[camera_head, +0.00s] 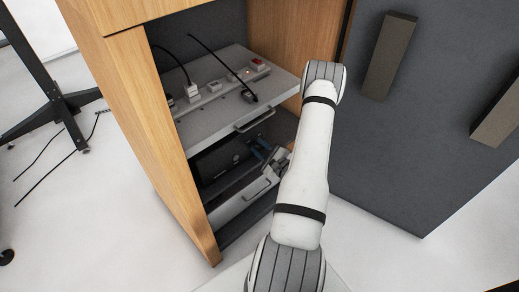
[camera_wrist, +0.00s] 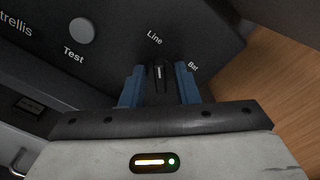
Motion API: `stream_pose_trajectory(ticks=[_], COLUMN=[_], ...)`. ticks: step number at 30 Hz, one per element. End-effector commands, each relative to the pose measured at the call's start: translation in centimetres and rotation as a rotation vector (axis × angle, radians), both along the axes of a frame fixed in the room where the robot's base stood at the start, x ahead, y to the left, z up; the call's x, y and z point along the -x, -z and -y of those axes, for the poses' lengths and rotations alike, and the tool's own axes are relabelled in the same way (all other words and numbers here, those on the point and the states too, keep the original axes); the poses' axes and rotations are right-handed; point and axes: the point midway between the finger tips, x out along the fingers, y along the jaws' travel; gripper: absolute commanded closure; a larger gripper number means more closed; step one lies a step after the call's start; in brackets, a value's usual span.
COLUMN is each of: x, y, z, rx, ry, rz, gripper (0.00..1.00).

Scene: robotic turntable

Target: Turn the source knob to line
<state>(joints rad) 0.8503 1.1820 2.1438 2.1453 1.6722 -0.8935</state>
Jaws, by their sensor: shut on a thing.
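The source knob (camera_wrist: 160,75) is small and black, on a dark panel (camera_wrist: 120,40) with the labels Line, Bat and Test. Its narrow pointer stands almost upright in the wrist view, toward the word Line above it; the Bat label is to the right. My gripper (camera_wrist: 160,86) has a blue finger on each side of the knob and is shut on it. The knob's lower part is hidden by the gripper body. In the head view my gripper (camera_head: 262,150) reaches into the lower part of the cabinet, and the knob cannot be made out there.
A grey pull-out shelf (camera_head: 225,112) with a power strip and cables sits above my gripper. Wooden cabinet walls (camera_head: 160,135) stand close on both sides. A dark door (camera_head: 400,150) with handle blocks stands at right. A round Test button (camera_wrist: 82,31) is left of the knob.

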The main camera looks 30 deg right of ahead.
Motion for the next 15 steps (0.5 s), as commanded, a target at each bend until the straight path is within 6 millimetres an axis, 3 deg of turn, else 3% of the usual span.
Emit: stream_pose_trajectory(ticks=[15], x=[0.08], y=[0.13], z=[-0.06], rx=[0.061], ry=[0.001], rz=[0.005], gripper=[0.95])
